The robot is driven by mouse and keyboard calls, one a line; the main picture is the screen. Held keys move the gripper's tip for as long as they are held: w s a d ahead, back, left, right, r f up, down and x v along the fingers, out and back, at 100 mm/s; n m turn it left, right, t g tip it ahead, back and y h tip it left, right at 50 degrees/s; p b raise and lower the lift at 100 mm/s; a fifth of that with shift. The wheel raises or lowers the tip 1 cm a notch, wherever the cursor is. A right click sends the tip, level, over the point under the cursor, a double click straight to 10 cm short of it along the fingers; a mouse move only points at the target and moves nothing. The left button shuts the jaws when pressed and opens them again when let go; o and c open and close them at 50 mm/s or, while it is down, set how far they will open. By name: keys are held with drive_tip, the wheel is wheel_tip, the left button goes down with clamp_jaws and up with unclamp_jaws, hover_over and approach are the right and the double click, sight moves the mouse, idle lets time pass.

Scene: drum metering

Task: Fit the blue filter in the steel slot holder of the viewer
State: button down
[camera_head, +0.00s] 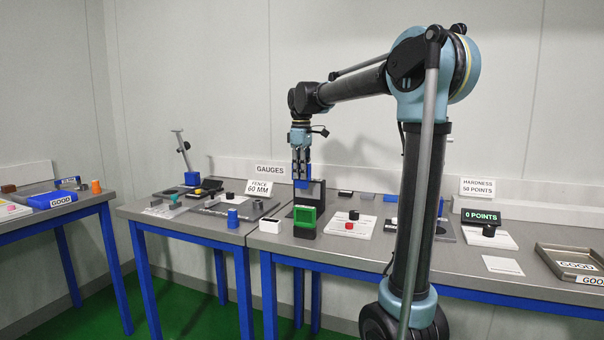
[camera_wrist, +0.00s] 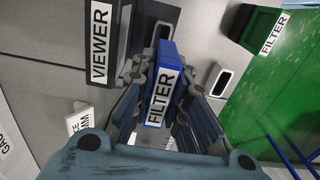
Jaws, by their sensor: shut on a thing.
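My gripper (camera_head: 301,170) points down over the middle table and is shut on the blue filter (camera_head: 302,183). In the wrist view the filter (camera_wrist: 161,88) sits upright between the fingers (camera_wrist: 160,100), its white label facing the camera. The black viewer (camera_head: 319,192) stands right beside it; its labelled face (camera_wrist: 101,42) shows in the wrist view. A grey holder with a dark slot (camera_wrist: 163,30) lies just beyond the filter's far end. The filter hides part of it, and I cannot tell whether the filter touches or enters it.
A blue cup-like piece (camera_head: 233,218) and the fence sign (camera_head: 258,188) are further left. A white card with knobs (camera_head: 350,224) lies right.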

sight(302, 186)
drive_tip(key=shift+d, duration=0.1)
drive_tip(key=shift+f, duration=2.9)
drive_tip(key=shift+s, duration=0.1)
drive_tip(key=shift+f, duration=2)
drive_tip(key=c, duration=1.5)
unclamp_jaws()
drive_tip(key=shift+r, duration=0.15)
